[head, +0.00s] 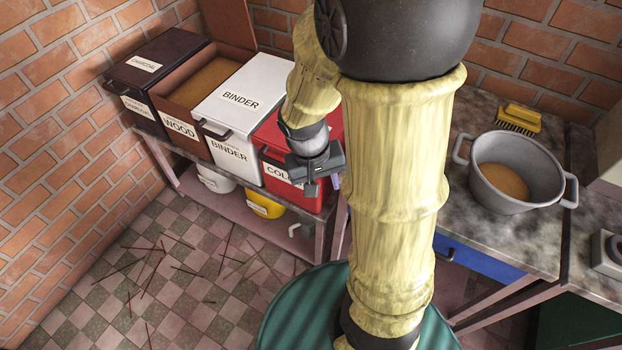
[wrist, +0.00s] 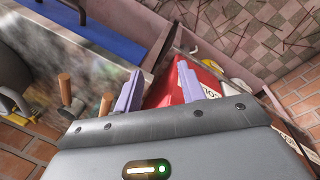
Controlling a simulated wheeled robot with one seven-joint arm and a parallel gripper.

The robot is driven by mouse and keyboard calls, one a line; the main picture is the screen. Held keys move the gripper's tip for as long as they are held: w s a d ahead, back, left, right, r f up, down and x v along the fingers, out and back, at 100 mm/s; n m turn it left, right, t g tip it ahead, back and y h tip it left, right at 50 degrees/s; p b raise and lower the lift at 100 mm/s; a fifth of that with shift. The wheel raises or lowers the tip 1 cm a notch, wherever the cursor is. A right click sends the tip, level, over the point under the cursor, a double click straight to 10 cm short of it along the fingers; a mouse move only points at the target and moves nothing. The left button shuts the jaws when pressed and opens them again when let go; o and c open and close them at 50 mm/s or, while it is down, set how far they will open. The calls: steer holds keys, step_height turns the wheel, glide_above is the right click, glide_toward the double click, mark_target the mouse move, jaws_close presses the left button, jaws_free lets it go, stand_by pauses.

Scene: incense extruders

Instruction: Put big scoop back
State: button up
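My gripper (head: 322,183) hangs beside the front of the red box labelled "COLO…" (head: 290,135) in the head view. In the wrist view, the two lavender fingers of my gripper (wrist: 160,85) are spread apart with nothing visible between them. Two upright wooden handles (wrist: 64,86) stand near the brick wall at the left of the wrist view. They may belong to scoops, but their lower parts are hard to make out. I cannot identify the big scoop for certain. My arm hides the middle of the worktop in the head view.
The charcoal box (head: 160,70) and white binder box (head: 232,95) are closed; the wood box (head: 170,97) is open, with brown powder inside. A grey pot (head: 515,180) and yellow brush (head: 518,117) are on the right worktop. Thin sticks litter the tiled floor (head: 130,265).

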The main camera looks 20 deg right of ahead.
steer(key=a+r+n+t+y, duration=0.1)
steer(key=a+r+t+y, duration=0.1)
steer(key=shift+s+a+r+n+t, duration=0.3)
steer(key=shift+a+r+n+t, duration=0.05)
steer(key=shift+a+n+t, duration=0.05)
stand_by(1.1)
